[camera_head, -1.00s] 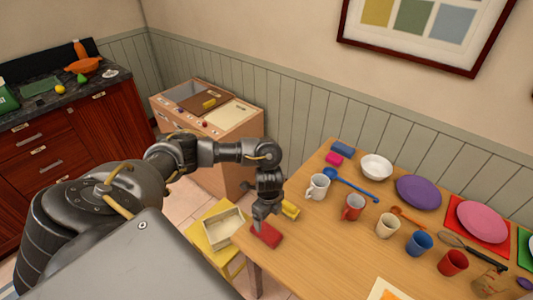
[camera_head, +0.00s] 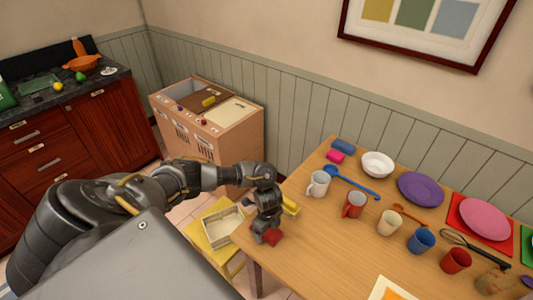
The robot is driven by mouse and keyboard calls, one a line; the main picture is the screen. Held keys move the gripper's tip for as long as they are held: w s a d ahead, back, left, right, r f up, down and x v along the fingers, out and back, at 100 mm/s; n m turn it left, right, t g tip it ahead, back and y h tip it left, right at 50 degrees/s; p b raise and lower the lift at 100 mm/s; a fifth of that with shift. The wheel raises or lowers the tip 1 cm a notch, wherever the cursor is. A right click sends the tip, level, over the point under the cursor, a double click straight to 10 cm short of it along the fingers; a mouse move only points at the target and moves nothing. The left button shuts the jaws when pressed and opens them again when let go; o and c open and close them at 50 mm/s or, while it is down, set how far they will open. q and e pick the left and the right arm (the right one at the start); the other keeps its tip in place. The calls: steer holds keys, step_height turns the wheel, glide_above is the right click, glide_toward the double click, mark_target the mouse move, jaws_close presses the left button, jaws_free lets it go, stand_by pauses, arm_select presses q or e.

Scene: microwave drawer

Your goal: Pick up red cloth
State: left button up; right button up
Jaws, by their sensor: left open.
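The red cloth (camera_head: 274,237) is a small folded piece at the near left corner of the wooden table (camera_head: 318,252). My left gripper (camera_head: 264,238) points down right at the cloth and is open. The gripper hides part of the cloth, so I cannot tell whether the fingers touch it or stand on either side of it. My right gripper is not in view.
A yellow block (camera_head: 291,208) lies just behind the gripper. A white mug (camera_head: 318,183), a red mug (camera_head: 354,205) and a blue spoon (camera_head: 352,183) stand farther right. A beige bin (camera_head: 223,228) on a yellow stool is left of the table. The table's front middle is mostly clear.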

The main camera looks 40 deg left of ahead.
arm_select(q)
steer(key=c, duration=1.1)
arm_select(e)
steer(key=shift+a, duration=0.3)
